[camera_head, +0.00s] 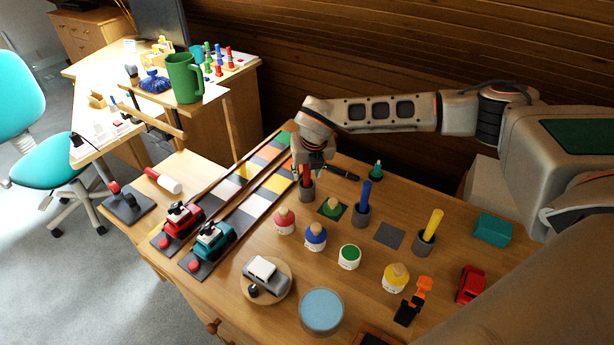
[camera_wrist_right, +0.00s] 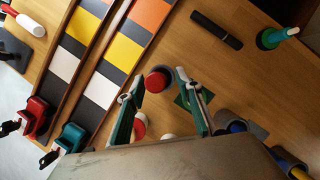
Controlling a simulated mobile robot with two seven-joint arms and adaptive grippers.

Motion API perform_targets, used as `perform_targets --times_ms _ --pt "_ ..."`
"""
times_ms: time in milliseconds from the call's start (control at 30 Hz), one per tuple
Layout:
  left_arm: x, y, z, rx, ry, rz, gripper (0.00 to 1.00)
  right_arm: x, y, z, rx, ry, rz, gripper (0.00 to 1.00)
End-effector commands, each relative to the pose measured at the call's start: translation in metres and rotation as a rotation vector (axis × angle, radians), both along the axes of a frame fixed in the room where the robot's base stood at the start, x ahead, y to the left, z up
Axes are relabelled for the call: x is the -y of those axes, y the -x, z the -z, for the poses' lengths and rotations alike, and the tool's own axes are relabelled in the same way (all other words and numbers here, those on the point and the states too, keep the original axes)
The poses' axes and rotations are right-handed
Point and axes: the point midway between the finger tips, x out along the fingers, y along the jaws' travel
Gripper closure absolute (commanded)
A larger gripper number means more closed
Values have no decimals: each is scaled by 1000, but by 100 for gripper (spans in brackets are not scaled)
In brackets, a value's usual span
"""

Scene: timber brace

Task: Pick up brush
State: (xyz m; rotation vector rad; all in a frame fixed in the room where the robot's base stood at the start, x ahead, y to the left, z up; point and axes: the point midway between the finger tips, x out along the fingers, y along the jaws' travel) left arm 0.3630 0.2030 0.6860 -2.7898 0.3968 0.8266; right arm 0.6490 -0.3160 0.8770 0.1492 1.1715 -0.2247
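Brush-like sticks stand in dark grey cups on the wooden table: a red one (camera_head: 306,174), a blue one (camera_head: 364,194) and a yellow one (camera_head: 432,225). Their bristles are not visible. My right gripper (camera_head: 312,162) points down over the red one and partly hides it. In the right wrist view, the round red end (camera_wrist_right: 158,80) of the red stick shows between the two spread fingertips of my right gripper (camera_wrist_right: 158,84), with its grey cup around it. The gripper is open, and I see no clear contact. My left gripper is not in view.
Several paint jars, such as a blue-lidded one (camera_head: 316,237), stand in front of the cups. A black marker-like stick (camera_head: 341,172) lies just right of the gripper. Two coloured tracks (camera_head: 256,184) with toy vehicles run along the left. The back wooden wall is close.

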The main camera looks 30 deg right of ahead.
Motion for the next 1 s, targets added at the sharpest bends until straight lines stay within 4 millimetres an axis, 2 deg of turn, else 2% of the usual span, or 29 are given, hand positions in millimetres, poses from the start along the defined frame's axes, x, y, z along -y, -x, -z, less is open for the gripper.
perform_targets --times_ms 167,433,567,1000 --pt "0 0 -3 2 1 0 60 1 -7 18 -2 -1 0 65" --pt "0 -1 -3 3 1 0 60 1 -8 20 0 -1 -1 65" --pt "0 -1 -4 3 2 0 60 1 -8 20 0 -1 -1 99" --pt "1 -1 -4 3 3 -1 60 2 -8 17 0 -1 0 100"
